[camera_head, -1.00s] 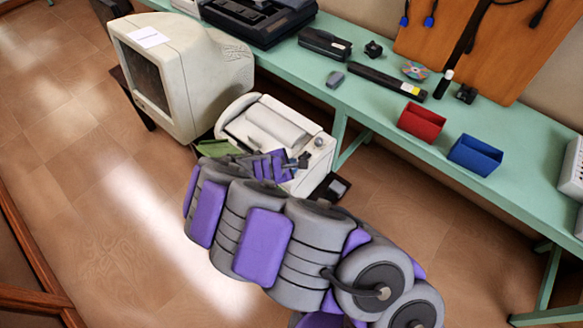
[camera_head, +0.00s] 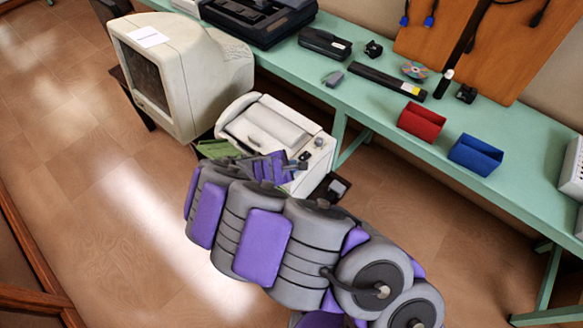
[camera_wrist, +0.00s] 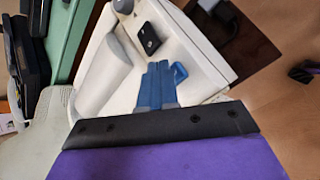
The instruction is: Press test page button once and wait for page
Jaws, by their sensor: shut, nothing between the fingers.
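The printer (camera_head: 318,152) is an off-white box with a rounded cover, standing low beside the green bench. In the wrist view the printer (camera_wrist: 97,72) shows a small dark panel (camera_wrist: 150,38) and a grey knob on its top. My gripper (camera_wrist: 162,66) has its blue fingers together and empty, over the printer's top just below the dark panel in the picture. I cannot tell whether the fingertips touch the surface. In the head view my gripper (camera_head: 287,165) is over the printer's near right part, partly hidden by my purple and grey arm. No page is clearly visible.
A beige monitor (camera_head: 195,75) stands left of the printer. The green bench (camera_head: 380,125) runs along the back with a red bin (camera_head: 421,122), a blue bin (camera_head: 474,155) and small hardware. A dark object (camera_head: 338,187) lies right of the printer. The floor at left is clear.

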